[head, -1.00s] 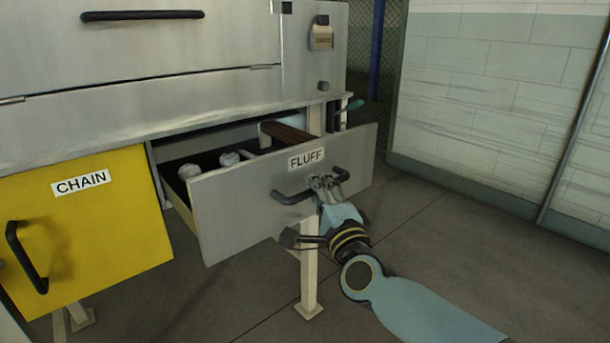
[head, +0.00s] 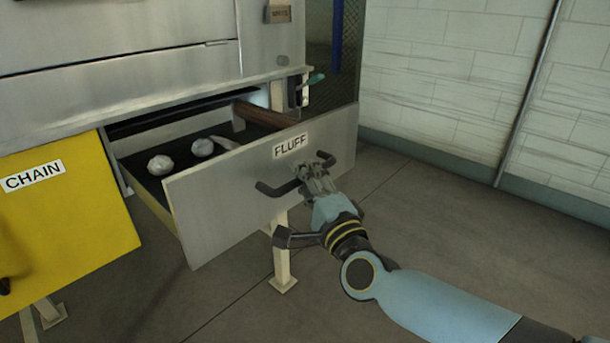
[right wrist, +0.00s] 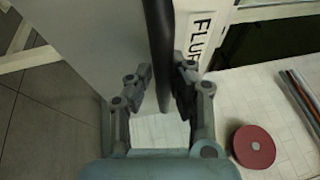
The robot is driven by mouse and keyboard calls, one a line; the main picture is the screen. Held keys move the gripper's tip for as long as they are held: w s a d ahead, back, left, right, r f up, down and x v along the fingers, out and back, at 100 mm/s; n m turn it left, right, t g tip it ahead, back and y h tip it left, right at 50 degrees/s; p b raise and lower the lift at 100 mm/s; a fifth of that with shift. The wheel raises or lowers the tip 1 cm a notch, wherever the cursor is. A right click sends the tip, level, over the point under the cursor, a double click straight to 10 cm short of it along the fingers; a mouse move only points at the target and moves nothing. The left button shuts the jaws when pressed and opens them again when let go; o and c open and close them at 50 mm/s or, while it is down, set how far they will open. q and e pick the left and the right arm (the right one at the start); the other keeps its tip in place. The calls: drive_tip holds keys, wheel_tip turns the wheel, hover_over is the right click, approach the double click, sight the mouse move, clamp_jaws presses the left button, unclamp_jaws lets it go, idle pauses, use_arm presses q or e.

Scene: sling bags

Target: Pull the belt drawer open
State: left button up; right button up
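A grey drawer (head: 225,205) labelled "FLUFF" (head: 290,146) stands out from the metal cabinet. No label reading "belt" shows. A dark bar handle (head: 272,190) runs across its front. My right gripper (head: 316,177) is at the middle of this handle. My left gripper is not in view.
A yellow front (head: 75,220) labelled "CHAIN" is at the left. A leg (head: 283,255) stands under the drawer. The wrist view shows a red disc (right wrist: 253,146). Floor at right is clear.

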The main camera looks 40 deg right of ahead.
drive_tip(key=o, duration=0.3)
drive_tip(key=shift+o, duration=0.2)
drive_tip(key=shift+r, duration=0.1)
drive_tip(key=v, duration=1.2)
